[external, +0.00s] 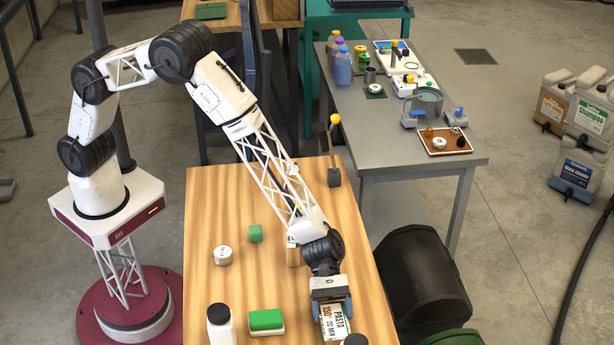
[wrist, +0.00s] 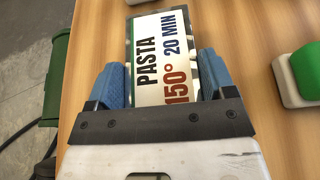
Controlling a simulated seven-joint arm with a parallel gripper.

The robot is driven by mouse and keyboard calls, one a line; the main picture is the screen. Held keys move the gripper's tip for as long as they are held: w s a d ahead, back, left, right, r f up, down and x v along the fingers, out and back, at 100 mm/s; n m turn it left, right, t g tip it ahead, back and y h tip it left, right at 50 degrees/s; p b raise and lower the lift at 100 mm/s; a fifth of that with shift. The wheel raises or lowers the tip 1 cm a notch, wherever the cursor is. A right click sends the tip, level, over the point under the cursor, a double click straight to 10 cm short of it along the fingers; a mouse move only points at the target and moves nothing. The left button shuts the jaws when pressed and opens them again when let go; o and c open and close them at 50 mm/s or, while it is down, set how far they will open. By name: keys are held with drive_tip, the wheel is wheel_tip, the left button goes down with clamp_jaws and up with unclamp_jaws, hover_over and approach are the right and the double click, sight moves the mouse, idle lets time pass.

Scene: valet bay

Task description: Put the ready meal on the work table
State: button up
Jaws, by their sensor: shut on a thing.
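The ready meal (external: 334,322) is a box with a pale label reading "PASTA 150° 20 MIN". It is at the front right of the wooden work table (external: 210,190). In the wrist view the ready meal (wrist: 168,60) lies between the two blue fingers of my gripper (wrist: 163,85). My gripper (external: 331,303) points down and is shut on the box's sides. The wooden top shows around the box in the wrist view. I cannot tell whether the box touches the top or is held just above it.
A green-and-white block (external: 266,321), a white bottle (external: 221,325), a round white tin (external: 223,255) and a small green block (external: 255,233) stand left of my gripper. A yellow-knobbed lever (external: 334,150) stands at the far right.

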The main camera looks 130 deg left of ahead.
drive_tip(key=o, duration=1.1)
drive_tip(key=shift+f, duration=0.1)
drive_tip(key=shift+c, duration=0.2)
drive_tip(key=v, duration=1.2)
